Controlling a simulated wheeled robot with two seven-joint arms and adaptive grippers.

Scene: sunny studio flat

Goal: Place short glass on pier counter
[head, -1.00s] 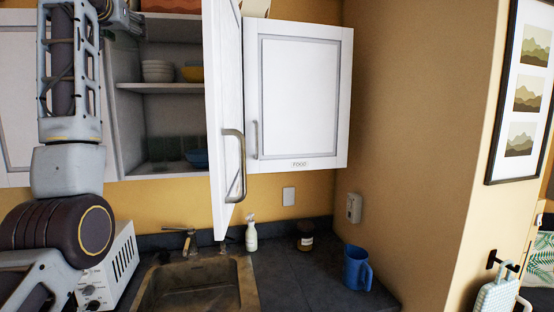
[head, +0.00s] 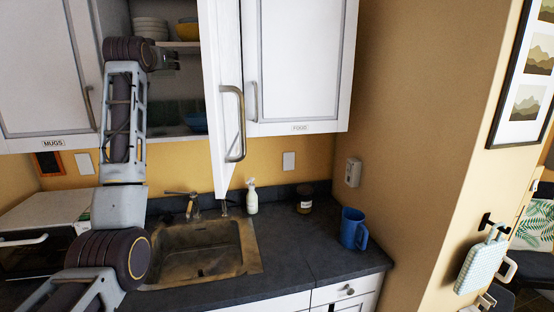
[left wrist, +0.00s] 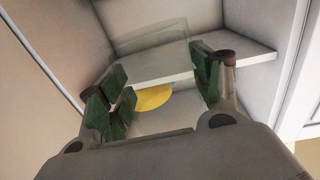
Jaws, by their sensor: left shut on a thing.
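My left gripper (head: 168,61) is up at the open wall cupboard, in front of its shelves. In the left wrist view its green-padded fingers (left wrist: 160,86) stand apart on either side of a clear, see-through glass (left wrist: 152,48), whose faint outline shows between and beyond them. The gripper is shut on this glass. The glass cannot be made out in the head view. The dark kitchen counter (head: 300,245) runs below the cupboards; I cannot tell which part is the pier counter. My right gripper is not in view.
The open cupboard door (head: 226,100) juts out just right of my left arm. Greenish glasses (head: 170,112) and a blue bowl (head: 194,122) stand on the lower shelf. A sink (head: 205,250), soap bottle (head: 252,198), jar (head: 304,199) and blue mug (head: 353,228) occupy the counter.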

